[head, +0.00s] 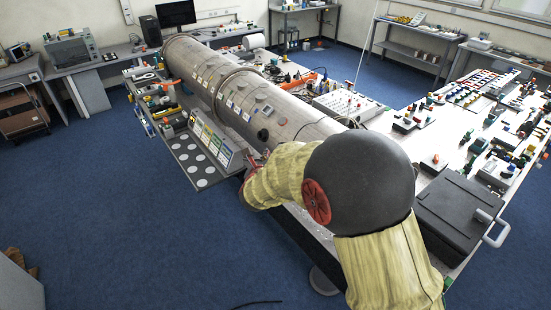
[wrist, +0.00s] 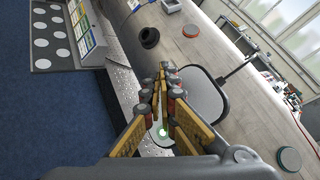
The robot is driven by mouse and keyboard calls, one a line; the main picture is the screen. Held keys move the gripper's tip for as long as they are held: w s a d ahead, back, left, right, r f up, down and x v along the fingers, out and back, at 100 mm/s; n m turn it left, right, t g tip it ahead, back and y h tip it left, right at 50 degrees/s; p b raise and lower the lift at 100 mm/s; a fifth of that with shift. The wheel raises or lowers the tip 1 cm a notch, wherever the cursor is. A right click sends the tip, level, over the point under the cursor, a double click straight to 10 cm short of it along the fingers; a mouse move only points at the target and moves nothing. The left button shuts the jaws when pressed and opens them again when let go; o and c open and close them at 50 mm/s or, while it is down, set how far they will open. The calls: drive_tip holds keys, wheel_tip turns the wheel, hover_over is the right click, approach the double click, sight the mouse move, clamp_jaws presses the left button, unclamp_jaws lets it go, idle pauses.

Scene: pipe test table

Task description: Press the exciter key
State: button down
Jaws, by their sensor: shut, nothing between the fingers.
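My gripper shows in the wrist view (wrist: 165,74) with its yellow-and-grey fingers drawn together and nothing between them. Its tips are in front of the grey pipe (wrist: 235,65), beside a grey rounded plate with a dark rim (wrist: 203,98). A small green light (wrist: 163,132) shows between the finger links. I cannot tell which part is the exciter key; no label is readable. In the head view the long pipe (head: 205,72) lies along the table, and my arm hides its near end. The gripper's end is mostly hidden there beside the sloped label panel (head: 213,138).
A dark tray with white discs (head: 197,162) is left of the pipe. A black knob (wrist: 149,37) and a red-rimmed disc (wrist: 191,31) sit on the pipe. A black case (head: 462,213) and many small parts crowd the right table. Blue floor (head: 90,220) is open at left.

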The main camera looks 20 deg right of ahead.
drive_tip(key=shift+d, duration=0.1)
idle(0.7)
drive_tip(key=shift+w+d+f+b, duration=0.15)
drive_tip(key=shift+d+b, duration=0.15)
drive_tip(key=shift+b, duration=0.2)
drive_tip(key=shift+w+d+f+b, duration=0.1)
drive_tip(key=shift+d+f+b, duration=0.05)
drive_tip(key=shift+d+b, duration=0.25)
idle(0.6)
drive_tip(key=shift+a, duration=0.1)
drive_tip(key=shift+s+a+r+p, duration=0.25)
drive_tip(key=shift+a+r+p, duration=0.05)
drive_tip(key=shift+a, duration=0.35)
drive_tip(key=a, duration=0.1)
drive_tip(key=s+a+r+p, duration=0.1)
drive_tip(key=a, duration=0.1)
drive_tip(key=a+r+p, duration=0.1)
drive_tip(key=shift+s+a, duration=0.2)
drive_tip(key=shift+a, duration=0.05)
idle(0.4)
idle(0.7)
